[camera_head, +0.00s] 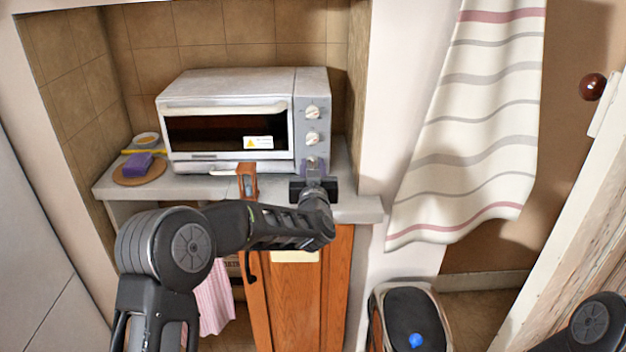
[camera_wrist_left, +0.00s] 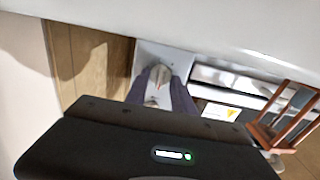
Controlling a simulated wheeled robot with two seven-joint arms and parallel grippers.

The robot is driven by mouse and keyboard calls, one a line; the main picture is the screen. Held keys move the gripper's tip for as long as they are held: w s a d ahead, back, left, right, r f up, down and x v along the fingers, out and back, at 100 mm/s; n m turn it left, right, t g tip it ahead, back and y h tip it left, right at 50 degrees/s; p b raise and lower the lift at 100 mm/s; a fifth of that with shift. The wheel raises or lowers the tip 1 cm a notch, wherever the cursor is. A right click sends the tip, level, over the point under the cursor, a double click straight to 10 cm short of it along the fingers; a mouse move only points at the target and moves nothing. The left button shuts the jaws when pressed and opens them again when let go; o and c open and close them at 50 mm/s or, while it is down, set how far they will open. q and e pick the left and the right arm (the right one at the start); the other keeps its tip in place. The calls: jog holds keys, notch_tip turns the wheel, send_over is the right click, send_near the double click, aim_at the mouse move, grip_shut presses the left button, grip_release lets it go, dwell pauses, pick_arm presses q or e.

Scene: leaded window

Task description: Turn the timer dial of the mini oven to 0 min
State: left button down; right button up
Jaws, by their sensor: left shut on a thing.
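The mini oven (camera_head: 225,105), white and grey, stands on the counter in the tiled niche. Two pale dials, the top one (camera_head: 312,112) and the middle one (camera_head: 312,138), show on its right-hand panel. My left gripper (camera_head: 313,168) is at the lowest dial and largely covers it in the head view. In the left wrist view this pale dial (camera_wrist_left: 158,84), with a small red mark, sits between the purple-grey fingers of my left gripper (camera_wrist_left: 161,95), which is shut on it. The scale around the dial is too small to read. My right gripper is out of view.
A small wooden frame (camera_head: 247,180) stands on the counter (camera_head: 350,205) just left of my left gripper; it also shows in the wrist view (camera_wrist_left: 285,115). A round board (camera_head: 125,178) with a purple sponge (camera_head: 138,164) lies further left. A striped curtain (camera_head: 475,120) hangs at right.

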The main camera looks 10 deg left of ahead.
pick_arm(q)
jog(key=c, duration=1.1)
grip_release()
jog(key=b+v, duration=0.1)
jog(key=v, duration=0.7)
jog(key=shift+w, duration=0.1)
jog(key=shift+f, duration=0.1)
